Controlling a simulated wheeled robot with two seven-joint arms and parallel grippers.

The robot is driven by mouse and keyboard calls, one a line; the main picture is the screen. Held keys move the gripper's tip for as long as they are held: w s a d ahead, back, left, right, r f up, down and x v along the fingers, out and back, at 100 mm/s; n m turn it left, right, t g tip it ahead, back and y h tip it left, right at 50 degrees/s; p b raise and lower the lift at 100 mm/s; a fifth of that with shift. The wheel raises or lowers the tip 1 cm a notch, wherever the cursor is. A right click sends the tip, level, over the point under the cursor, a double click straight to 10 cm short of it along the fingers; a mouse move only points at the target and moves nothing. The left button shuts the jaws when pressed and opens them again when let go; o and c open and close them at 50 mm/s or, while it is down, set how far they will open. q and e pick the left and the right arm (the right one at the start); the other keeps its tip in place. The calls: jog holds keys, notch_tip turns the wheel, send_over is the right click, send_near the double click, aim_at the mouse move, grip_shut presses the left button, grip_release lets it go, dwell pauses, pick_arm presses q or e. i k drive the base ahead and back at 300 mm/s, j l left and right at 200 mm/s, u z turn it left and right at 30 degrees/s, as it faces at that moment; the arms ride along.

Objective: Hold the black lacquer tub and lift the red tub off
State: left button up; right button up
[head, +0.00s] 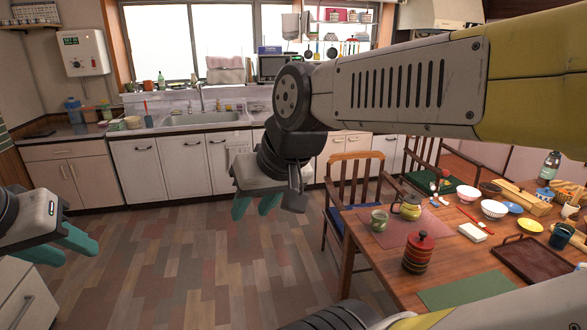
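A round stacked vessel (419,254) with red and dark bands and a small knob on top stands upright on the wooden table, at the lower right. I cannot tell for sure which bands are the black tub and which the red tub. My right gripper (252,212) hangs over the floor, left of the table and well apart from the vessel. Its teal fingers are spread and empty. My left gripper (80,255) is at the far left edge, far from the table, with its teal fingers apart and empty.
The table (372,268) also bears a green mug (379,221), a yellow teapot (408,207), bowls (494,209), a brown tray (541,263) and a green mat (466,288). A wooden chair (353,190) stands at its far left side. The floor (200,265) between my grippers is clear.

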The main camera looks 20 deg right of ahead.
aim_at(419, 247)
jog(key=i+z, duration=0.45)
jog(key=i, duration=0.2)
jog(key=i+j+z, duration=0.2)
jog(key=i+z, duration=0.25)
jog(key=i, duration=0.2)
jog(key=i+z, duration=0.2)
jog(key=z, duration=0.25)
jog(key=i+z, duration=0.15)
jog(key=z, duration=0.35)
jog(key=i+j+z, duration=0.15)
jog(key=z, duration=0.3)
jog(key=i+j+z, duration=0.1)
jog(key=j+z, duration=0.15)
jog(key=z, duration=0.25)
jog(key=i+j+z, duration=0.15)
jog(key=z, duration=0.3)
jog(key=i+j+z, duration=0.2)
jog(key=z, duration=0.25)
jog(key=i+j+z, duration=0.2)
jog(key=z, duration=0.25)
